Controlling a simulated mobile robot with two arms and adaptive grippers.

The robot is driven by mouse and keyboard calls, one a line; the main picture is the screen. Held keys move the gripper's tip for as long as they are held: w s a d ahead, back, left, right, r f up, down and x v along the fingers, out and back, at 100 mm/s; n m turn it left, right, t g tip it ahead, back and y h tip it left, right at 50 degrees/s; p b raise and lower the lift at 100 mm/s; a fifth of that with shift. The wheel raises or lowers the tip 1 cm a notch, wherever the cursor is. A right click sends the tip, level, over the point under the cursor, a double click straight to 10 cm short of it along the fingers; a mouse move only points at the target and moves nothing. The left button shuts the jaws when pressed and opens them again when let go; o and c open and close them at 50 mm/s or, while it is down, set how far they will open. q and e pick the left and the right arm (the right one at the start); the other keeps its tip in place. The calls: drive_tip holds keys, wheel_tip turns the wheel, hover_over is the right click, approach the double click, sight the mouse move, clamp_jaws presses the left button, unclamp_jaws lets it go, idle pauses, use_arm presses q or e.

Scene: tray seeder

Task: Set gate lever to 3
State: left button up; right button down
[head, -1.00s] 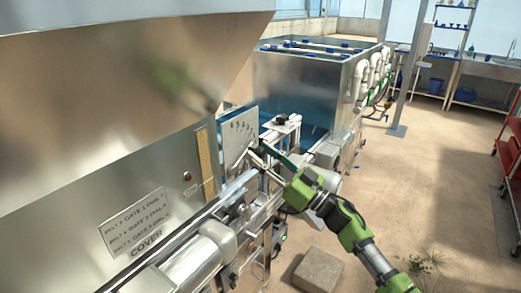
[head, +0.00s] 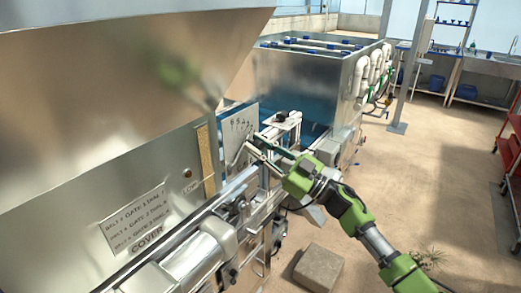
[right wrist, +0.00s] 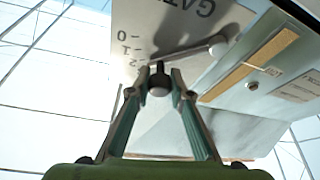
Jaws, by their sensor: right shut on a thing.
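The gate dial plate (head: 240,126) is a pale panel with printed numbers, on the side of the metal machine. It also shows in the right wrist view (right wrist: 140,25), with "GATE" lettering and marks 0, 1 and 2 readable. The gate lever (right wrist: 190,53) is a light rod across the plate, from a round end at the right towards my fingertips, near and just past the 2 mark. Any marks beyond 2 are hidden there. My left gripper is out of view.
A conveyor rail (head: 185,222) runs along the machine below the plate. A label panel (head: 135,220) is at its left. A large metal tank (head: 300,85) with pipes stands behind. A block (head: 318,268) lies on the floor; the floor at right is mostly open.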

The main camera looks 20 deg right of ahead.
drive_tip(key=shift+s+a+r+n+g+y, duration=0.15)
drive_tip(key=shift+r+n+g, duration=0.1)
drive_tip(key=shift+n, duration=0.3)
drive_tip(key=shift+s+a+r+n+g+y, duration=0.15)
drive_tip(key=shift+n+g, duration=0.1)
drive_tip(key=shift+n, duration=0.3)
drive_tip(key=shift+w, duration=0.1)
drive_tip(key=c, duration=1.8)
unclamp_jaws()
drive_tip(key=v, duration=1.2)
